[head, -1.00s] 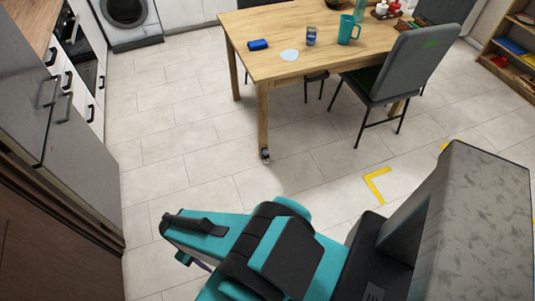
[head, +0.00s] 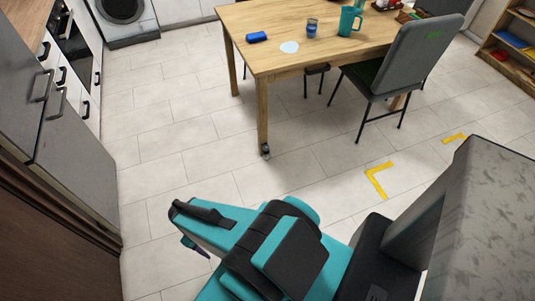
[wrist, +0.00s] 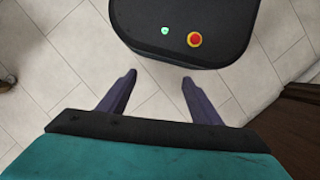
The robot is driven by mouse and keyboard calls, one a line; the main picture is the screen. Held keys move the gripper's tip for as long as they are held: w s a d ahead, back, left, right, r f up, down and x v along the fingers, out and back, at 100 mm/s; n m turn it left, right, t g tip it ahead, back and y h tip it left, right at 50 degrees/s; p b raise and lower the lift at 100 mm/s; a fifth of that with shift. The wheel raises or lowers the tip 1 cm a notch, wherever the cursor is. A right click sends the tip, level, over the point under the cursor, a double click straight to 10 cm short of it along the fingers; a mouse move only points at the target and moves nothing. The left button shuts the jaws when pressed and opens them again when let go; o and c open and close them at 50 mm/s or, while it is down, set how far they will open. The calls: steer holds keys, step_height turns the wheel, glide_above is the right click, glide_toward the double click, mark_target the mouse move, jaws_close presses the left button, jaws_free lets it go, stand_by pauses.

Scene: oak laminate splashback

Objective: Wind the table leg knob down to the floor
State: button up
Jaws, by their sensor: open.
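The table leg knob (head: 265,150) is a small dark and metallic fitting at the foot of the near wooden leg of the table (head: 262,110), close to the floor. Its fine shape is too small to tell. My gripper shows at the end of my teal arm in the head view, well in front of the leg and to its left, with its fingers partly hidden. In the wrist view my gripper (wrist: 158,80) has two purple fingers spread apart with nothing between them. The knob is not in the wrist view.
A grey chair (head: 410,55) stands at the table's right side. Yellow L-shaped floor tape (head: 376,180) lies right of the leg. Dark-handled cabinets (head: 60,120) line the left. Tiled floor (head: 190,165) between my arm and the leg is clear. A blue item, cups and bottles stand on the table.

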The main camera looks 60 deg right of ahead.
steer(key=w+d+f+n+t+h+b, duration=0.25)
steer(key=w+d+f+b, duration=0.5)
steer(key=d, duration=0.45)
steer(key=w+d+f+n+t+h+b, duration=0.1)
steer(key=w+d+f+n+t+b, duration=0.4)
steer(key=d+f+b, duration=0.55)
steer(key=w+d+f+n+t+h+b, duration=0.25)
steer(key=w+d+f+b, duration=0.4)
steer(key=d, duration=0.75)
steer(key=s+d+f+n+t+h+b, duration=0.1)
steer(key=s+d+f+n+t+b, duration=0.2)
steer(key=d+b, duration=0.4)
steer(key=d+f+n+t+h+b, duration=0.1)
steer(key=d+f+n+b, duration=0.2)
steer(key=d+n+b, duration=0.5)
steer(key=s+d+f+n+t+h+b, duration=0.1)
steer(key=s+d+f+t+b, duration=0.2)
steer(key=d, duration=0.7)
steer(key=s+d+f+n+t+b, duration=0.1)
steer(key=s+d+f+n+b, duration=0.1)
steer(key=s+d+n+b, duration=0.3)
steer(key=b, duration=0.3)
steer(key=shift+s+d+n+t+h, duration=0.15)
steer(key=shift+s+n+t+h, duration=0.15)
steer(key=shift+n, duration=0.1)
steer(key=shift+w, duration=0.15)
